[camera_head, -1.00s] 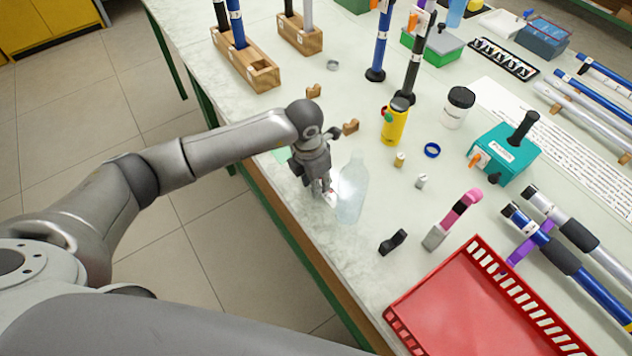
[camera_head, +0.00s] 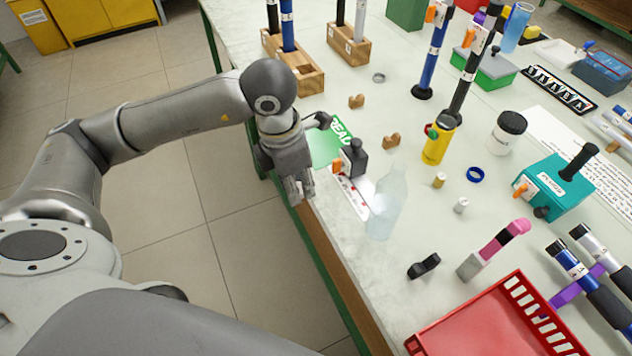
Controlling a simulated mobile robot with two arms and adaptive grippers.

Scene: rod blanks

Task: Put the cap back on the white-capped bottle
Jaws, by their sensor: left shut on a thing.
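A pale translucent bottle (camera_head: 386,208) stands upright near the table's front edge. Its narrow top is faint, and I make out no cap on it. My left gripper (camera_head: 301,196) is to the left of the bottle, apart from it, over the table's front edge. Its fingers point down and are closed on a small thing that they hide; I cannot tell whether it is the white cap. My right gripper is out of view.
A yellow bottle (camera_head: 438,140), a blue ring (camera_head: 475,174), a black clip (camera_head: 424,266) and a red tray (camera_head: 460,335) are to the right.

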